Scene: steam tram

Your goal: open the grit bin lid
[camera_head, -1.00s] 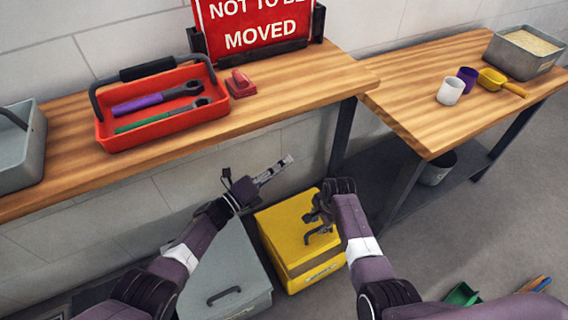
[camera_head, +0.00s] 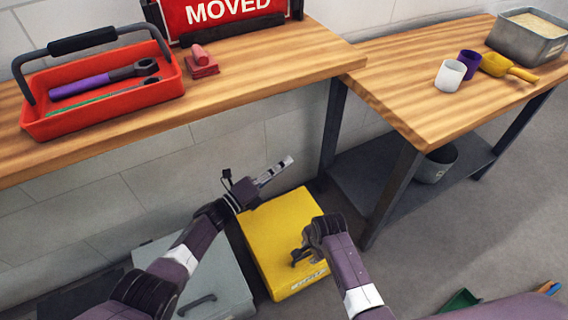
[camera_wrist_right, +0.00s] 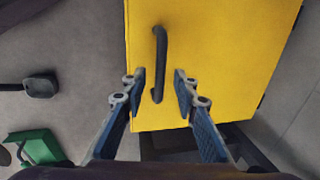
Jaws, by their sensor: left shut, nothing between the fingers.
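The yellow grit bin (camera_head: 275,225) stands on the floor below the bench, its lid shut. In the right wrist view its yellow lid (camera_wrist_right: 215,50) fills the middle, with a dark bar handle (camera_wrist_right: 160,50) on it. My right gripper (camera_wrist_right: 158,82) is open, with one finger on each side of the handle's lower part. I see no finger clearly touching the handle. In the head view the right gripper (camera_head: 298,257) is over the bin's front part and hides the handle. My left gripper (camera_head: 290,161) is shut and empty, above the bin's back edge.
A grey box (camera_head: 215,270) with a handle stands left of the bin. The wooden bench (camera_head: 240,75) carries a red tool tray (camera_head: 110,110). A second table (camera_head: 420,110) stands right. A green dustpan (camera_wrist_right: 35,145) lies on the floor. Floor at right is mostly clear.

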